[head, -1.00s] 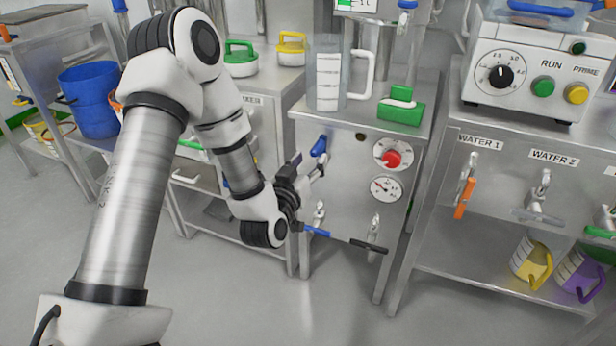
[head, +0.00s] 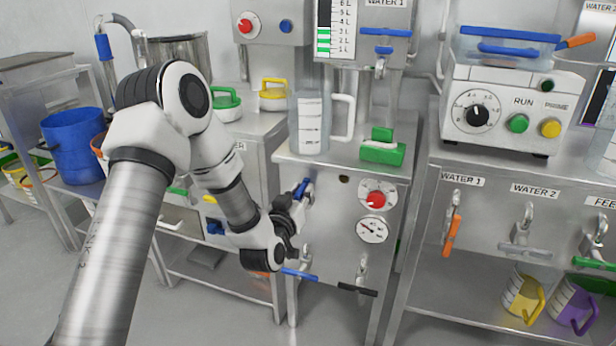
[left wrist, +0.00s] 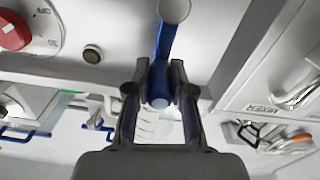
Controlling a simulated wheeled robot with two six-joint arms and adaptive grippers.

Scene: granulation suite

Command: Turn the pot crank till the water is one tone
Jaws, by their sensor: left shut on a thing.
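The crank is a blue handle (head: 304,187) on the steel front of a cabinet (head: 325,230), left of a red knob and a round gauge. In the left wrist view the blue handle (left wrist: 165,45) runs down from a grey round end to between my fingers. My left gripper (head: 296,203) is at the crank, and in the left wrist view its fingers (left wrist: 160,90) are closed around the blue grip from both sides. My right gripper is not in view. I cannot pick out the water or its tone.
A clear jug (head: 311,125) and a green-handled block (head: 382,150) stand on the cabinet top. Below the crank are a blue lever (head: 299,275) and a black lever (head: 357,289). A steel bench (head: 480,225) with taps stands to the right.

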